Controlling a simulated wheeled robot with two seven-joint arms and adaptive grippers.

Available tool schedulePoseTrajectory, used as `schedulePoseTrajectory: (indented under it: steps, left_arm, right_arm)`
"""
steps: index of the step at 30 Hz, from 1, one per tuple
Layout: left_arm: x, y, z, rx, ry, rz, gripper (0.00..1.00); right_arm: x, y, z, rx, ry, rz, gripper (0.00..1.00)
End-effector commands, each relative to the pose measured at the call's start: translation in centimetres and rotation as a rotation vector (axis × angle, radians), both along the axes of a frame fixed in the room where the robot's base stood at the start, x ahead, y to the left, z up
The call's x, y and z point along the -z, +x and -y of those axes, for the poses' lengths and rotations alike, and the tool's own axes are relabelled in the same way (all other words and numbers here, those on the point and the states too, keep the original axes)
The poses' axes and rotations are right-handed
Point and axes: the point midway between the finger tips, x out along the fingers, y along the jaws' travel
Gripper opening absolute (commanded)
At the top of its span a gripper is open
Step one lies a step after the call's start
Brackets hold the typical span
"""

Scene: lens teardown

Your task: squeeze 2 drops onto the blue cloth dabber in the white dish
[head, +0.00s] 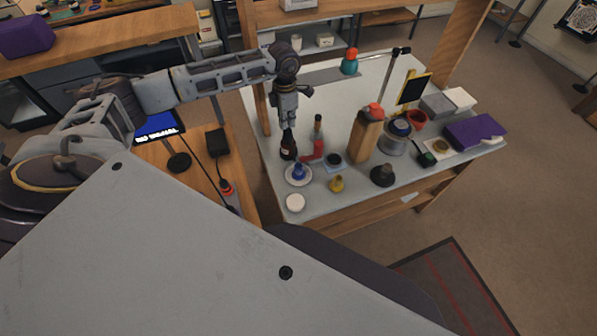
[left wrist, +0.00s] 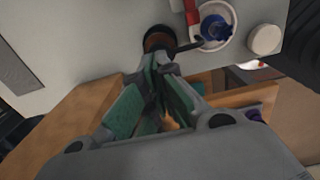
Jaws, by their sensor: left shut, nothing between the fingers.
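The blue dabber (head: 298,170) stands in the round white dish (head: 291,182) near the table's left front edge. In the left wrist view the dabber (left wrist: 213,27) and dish (left wrist: 231,43) are at the upper right. A dark brown bottle (head: 288,153) stands just behind the dish. My left gripper (head: 288,132) points down at the bottle's top and is shut with nothing between its fingers. In the left wrist view the fingertips (left wrist: 160,68) overlap a round brown shape (left wrist: 157,36), probably this bottle; I cannot tell whether they touch. My right gripper is not in view.
A white round piece (head: 295,202) lies in front of the dish. A red piece (head: 313,153), a yellow bulb-shaped item (head: 337,184) and a dark knob-shaped item (head: 383,175) stand nearby. A wooden block (head: 365,138) rises further right.

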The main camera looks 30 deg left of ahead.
Motion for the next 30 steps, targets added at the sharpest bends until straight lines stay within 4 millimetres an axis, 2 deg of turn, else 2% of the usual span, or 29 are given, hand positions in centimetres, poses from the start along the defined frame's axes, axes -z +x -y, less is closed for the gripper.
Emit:
schedulePoseTrajectory:
  steps: [16,30]
  left_arm:
    - [0.1,0.0,0.0,0.0,0.0,0.0,0.0]
    - [1.0,0.0,0.0,0.0,0.0,0.0,0.0]
  right_arm:
    - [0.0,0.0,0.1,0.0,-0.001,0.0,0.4]
    - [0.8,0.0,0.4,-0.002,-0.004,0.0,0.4]
